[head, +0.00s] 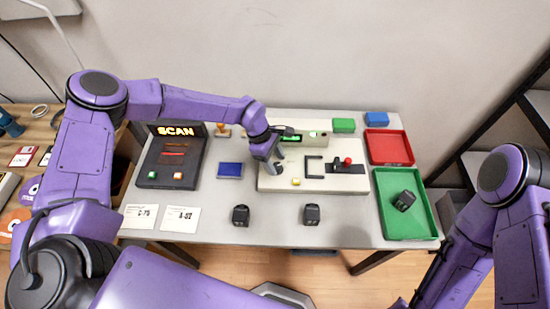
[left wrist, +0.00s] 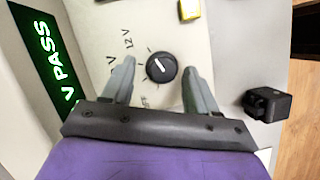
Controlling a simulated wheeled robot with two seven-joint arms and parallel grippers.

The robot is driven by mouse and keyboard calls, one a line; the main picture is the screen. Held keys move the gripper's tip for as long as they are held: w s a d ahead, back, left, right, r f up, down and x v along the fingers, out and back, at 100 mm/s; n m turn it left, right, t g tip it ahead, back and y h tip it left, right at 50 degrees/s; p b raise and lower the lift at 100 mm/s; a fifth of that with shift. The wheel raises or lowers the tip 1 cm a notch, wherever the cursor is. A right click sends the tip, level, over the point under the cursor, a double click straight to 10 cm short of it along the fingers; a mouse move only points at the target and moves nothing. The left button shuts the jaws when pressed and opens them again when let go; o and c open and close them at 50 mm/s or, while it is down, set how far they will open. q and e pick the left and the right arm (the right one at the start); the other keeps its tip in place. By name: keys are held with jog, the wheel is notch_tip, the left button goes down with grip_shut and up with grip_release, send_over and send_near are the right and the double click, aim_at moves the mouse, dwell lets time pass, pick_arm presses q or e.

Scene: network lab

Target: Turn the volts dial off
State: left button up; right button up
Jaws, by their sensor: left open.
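The volts dial (left wrist: 161,67) is a round black knob with a white pointer line, on a pale test panel (head: 315,184). In the left wrist view it sits between the fingertips of my open left gripper (left wrist: 160,68), with a gap visible on both sides. The pointer lies at a slant; a "12 V" label is above left of the knob, and a partly hidden label is below it. A green display (left wrist: 50,65) on the panel shows "V PASS". In the head view my left gripper (head: 274,168) is over the panel's left part and hides the dial. My right gripper is out of view.
Black cubes (head: 240,215) (head: 312,214) stand in front. Red (head: 389,133) and green (head: 390,225) trays are at right, a SCAN unit (head: 190,176) at left.

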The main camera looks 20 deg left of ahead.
pick_arm(q)
jog(key=shift+s+f, duration=0.1)
jog(key=shift+f, duration=0.05)
jog(key=shift+s, duration=0.15)
jog(key=c, duration=1)
jog(key=shift+c, duration=0.2)
